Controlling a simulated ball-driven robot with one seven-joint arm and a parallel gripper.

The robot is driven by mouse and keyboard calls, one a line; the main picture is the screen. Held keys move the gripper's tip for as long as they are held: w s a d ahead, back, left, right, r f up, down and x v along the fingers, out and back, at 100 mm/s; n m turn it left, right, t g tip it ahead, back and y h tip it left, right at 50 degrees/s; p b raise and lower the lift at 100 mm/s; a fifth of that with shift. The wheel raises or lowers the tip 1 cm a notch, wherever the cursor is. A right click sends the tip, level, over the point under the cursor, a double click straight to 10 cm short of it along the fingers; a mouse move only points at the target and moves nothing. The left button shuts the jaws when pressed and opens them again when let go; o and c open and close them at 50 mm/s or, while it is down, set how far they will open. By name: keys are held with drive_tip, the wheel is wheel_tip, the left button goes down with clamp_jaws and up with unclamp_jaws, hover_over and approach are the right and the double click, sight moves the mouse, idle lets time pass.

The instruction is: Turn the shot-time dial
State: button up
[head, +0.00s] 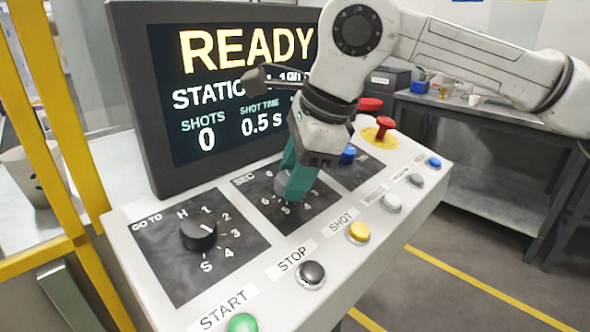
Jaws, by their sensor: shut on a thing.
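The shot-time dial (283,184) sits on the middle dark panel marked SEC, on the sloped white console. My gripper (292,190) reaches down from above with teal fingers and is shut on this dial. The fingers hide much of the knob and some of the numbers around it, so I cannot read its pointer. The screen (240,80) behind reads READY, SHOTS 0 and SHOT TIME 0.5 s. My wrist covers part of its right side.
The GO TO dial (198,233) is on the left panel. Buttons line the front edge: green START (243,323), black STOP (311,274), yellow SHOT (359,232), and others. A red emergency button (384,125) stands at the back right. A yellow frame (60,130) rises at left.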

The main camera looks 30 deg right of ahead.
idle(0.4)
drive_tip(key=o, duration=1.1)
drive_tip(key=shift+c, duration=0.2)
drive_tip(key=p+v, duration=0.1)
drive_tip(key=v, duration=0.9)
drive_tip(key=shift+r, duration=0.35)
drive_tip(key=shift+s+d+f, duration=0.1)
drive_tip(key=shift+s, duration=0.15)
